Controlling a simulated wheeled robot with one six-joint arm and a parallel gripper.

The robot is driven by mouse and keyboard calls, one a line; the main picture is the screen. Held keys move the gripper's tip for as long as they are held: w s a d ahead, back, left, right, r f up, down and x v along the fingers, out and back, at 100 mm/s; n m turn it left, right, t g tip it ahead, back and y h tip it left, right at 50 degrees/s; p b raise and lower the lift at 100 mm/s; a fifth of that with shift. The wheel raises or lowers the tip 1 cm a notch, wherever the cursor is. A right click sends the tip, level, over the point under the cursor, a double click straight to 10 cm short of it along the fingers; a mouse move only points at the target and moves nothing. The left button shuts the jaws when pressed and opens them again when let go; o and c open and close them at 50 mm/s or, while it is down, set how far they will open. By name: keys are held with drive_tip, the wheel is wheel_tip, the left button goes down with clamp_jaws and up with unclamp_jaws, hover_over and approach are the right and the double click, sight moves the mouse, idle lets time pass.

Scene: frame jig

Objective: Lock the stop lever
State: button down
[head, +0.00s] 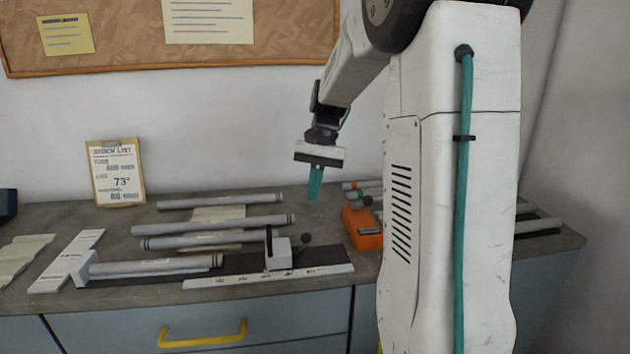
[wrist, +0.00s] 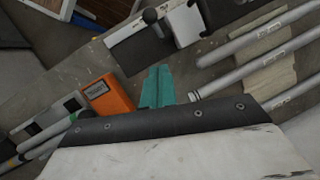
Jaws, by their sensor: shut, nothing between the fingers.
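The stop block (head: 279,254) is a small white block on the dark rail with a white scale strip, on the bench. The stop lever, with a dark ball knob (head: 306,239), sticks out at the block's right side. In the wrist view the lever's ball knob (wrist: 150,16) and the block (wrist: 184,24) show near the top edge. I cannot tell whether the lever is locked. My gripper (head: 315,195) has teal fingers that point down, shut and empty, above the bench behind and right of the knob, apart from it. The fingers also show in the wrist view (wrist: 157,88).
An orange box (head: 363,228) stands right of the rail. Several grey tubes (head: 210,225) lie behind it, and one tube (head: 150,265) lies along the rail by the white end piece (head: 72,264). A stock list clipboard (head: 116,173) leans on the wall.

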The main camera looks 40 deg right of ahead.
drive_tip(key=shift+s+a+f, duration=0.45)
drive_tip(key=shift+a+f, duration=0.3)
drive_tip(key=shift+f, duration=0.35)
drive_tip(key=shift+s+a+f, duration=0.45)
drive_tip(key=shift+a+f, duration=0.35)
drive_tip(key=shift+f, duration=0.3)
drive_tip(key=shift+s+a+f, duration=0.45)
drive_tip(key=shift+a+f, duration=0.3)
drive_tip(key=shift+f, duration=0.35)
drive_tip(key=shift+d, duration=0.1)
